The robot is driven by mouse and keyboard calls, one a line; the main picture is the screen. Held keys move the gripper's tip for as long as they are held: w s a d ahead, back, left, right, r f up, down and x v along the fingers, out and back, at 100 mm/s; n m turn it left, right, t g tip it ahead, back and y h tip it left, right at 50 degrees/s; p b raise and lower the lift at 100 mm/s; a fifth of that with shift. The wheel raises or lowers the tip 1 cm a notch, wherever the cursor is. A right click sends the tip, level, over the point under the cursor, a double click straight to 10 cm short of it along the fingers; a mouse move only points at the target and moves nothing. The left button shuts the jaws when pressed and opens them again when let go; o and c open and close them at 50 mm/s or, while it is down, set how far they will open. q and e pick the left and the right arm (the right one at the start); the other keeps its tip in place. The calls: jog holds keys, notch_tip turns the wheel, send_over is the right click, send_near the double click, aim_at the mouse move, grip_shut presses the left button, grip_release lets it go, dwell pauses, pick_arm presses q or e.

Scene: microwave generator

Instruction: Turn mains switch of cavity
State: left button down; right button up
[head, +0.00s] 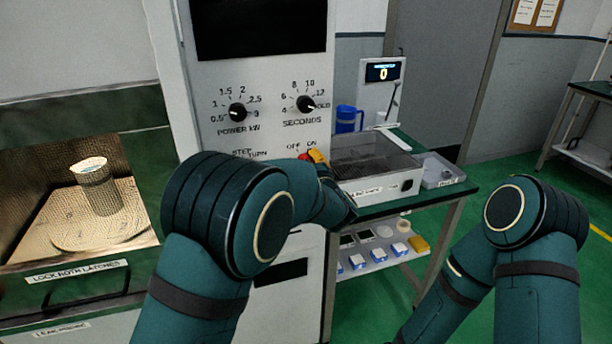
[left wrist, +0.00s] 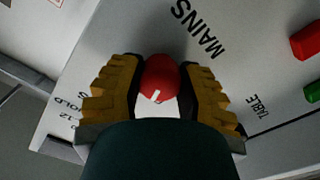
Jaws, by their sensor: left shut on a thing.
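The mains switch is a round red knob with a white mark (left wrist: 160,76), beside the MAINS label on the white panel in the left wrist view. My left gripper (left wrist: 161,88) has its yellow fingers on both sides of this knob and is shut on it. In the head view, the left gripper (head: 317,157) shows only as a bit of yellow at the panel; my forearm hides most of it and the labels there. A small red part (head: 303,156) shows beside it. My right arm is at the lower right; its gripper is out of view.
Power (head: 238,112) and seconds (head: 306,104) dials sit above my left arm. A bench (head: 450,194) stands at right. In the left wrist view, red (left wrist: 306,41) and green (left wrist: 313,91) parts are near.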

pick_arm(q)
jog(key=shift+n+b, duration=1.1)
jog(key=c, duration=0.5)
grip_release()
jog(key=shift+w, duration=0.1)
jog(key=v, duration=1.2)
